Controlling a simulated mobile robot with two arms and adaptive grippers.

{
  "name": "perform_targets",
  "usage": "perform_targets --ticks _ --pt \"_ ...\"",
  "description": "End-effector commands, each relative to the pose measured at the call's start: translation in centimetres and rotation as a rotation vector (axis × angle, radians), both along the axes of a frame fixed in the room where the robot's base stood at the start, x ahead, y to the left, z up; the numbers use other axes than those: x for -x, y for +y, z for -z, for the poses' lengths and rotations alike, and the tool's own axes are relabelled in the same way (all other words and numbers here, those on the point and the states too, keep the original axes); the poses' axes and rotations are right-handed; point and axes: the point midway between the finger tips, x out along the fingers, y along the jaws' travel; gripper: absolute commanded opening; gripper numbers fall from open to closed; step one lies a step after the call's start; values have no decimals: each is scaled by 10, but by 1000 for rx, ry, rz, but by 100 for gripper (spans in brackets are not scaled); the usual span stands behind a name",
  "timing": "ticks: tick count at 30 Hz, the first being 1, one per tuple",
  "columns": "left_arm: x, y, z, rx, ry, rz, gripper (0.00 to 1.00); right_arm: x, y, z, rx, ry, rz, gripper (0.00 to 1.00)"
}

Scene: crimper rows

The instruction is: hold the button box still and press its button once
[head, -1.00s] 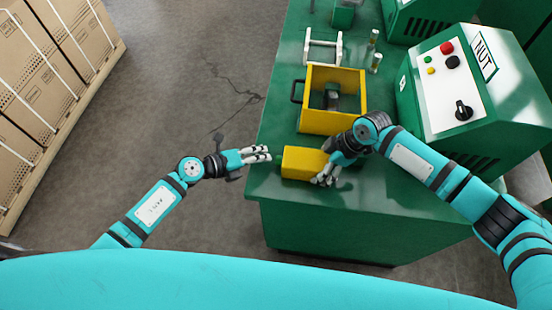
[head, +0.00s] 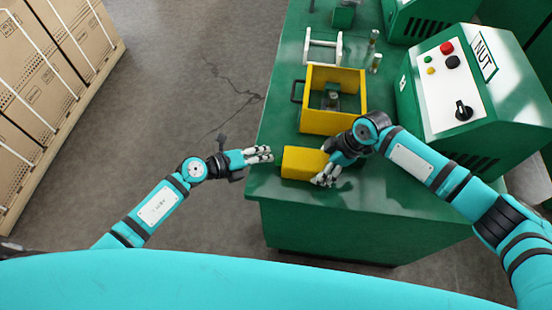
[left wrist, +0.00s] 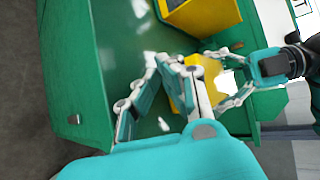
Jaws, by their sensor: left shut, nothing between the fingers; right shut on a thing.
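The button box (head: 302,162) is a yellow block near the front left edge of the green bench. I cannot make out its button in the head view. My right gripper (head: 325,178) is shut on the box's right end. My left gripper (head: 270,154) is shut and empty, just left of the box, with a small gap between in the head view. In the left wrist view the box (left wrist: 208,68) is partly hidden behind my left fingers (left wrist: 168,65), with my right gripper (left wrist: 236,80) at its far side.
An open yellow crate (head: 332,122) with a dark handle stands behind the box, holding a small object. A white frame (head: 323,46) and small cylinders are further back. A green machine (head: 470,90) with a control panel stands at right. The bench's left edge borders open floor.

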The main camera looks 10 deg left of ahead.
Motion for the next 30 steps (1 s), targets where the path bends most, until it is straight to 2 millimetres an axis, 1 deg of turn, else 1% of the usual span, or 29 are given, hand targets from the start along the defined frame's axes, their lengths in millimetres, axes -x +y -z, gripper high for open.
perform_targets --ticks 12,30 --pt "0 -1 0 1 -1 0 0 1 0 1 2 3 0 38" --pt "0 -9 0 1 0 1 0 1 0 1 2 2 0 38"
